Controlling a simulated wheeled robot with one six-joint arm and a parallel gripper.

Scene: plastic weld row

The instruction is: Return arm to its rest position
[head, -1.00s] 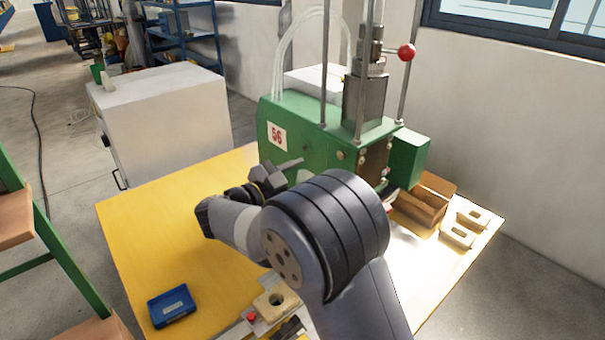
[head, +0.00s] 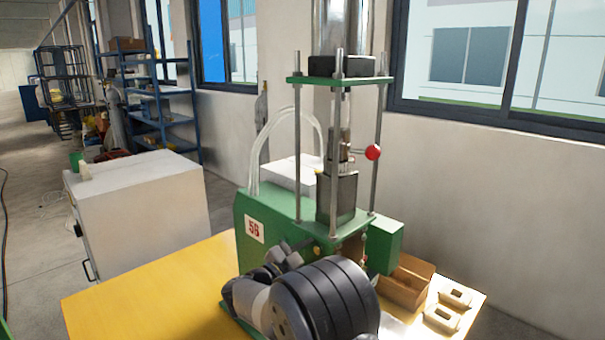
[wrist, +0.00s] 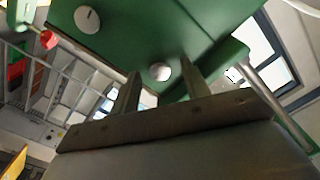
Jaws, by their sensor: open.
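My arm is folded low in front of the green welding machine (head: 285,220) in the head view. My gripper (head: 284,250) shows there as a small dark shape against the machine's front, partly hidden by my arm. In the wrist view, the two fingers of my gripper (wrist: 163,88) stand apart with nothing held between them. The machine's green body (wrist: 150,35) fills the upper middle of that view, with round knobs on it. I cannot tell how much space lies between the fingertips and the machine.
The yellow table (head: 150,295) is bare at left. A wooden box (head: 405,282) and pale blocks (head: 442,318) sit at right of the machine. A white cabinet (head: 140,210) stands behind the table at left. A red ball knob (head: 373,152) sticks out from the machine's column.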

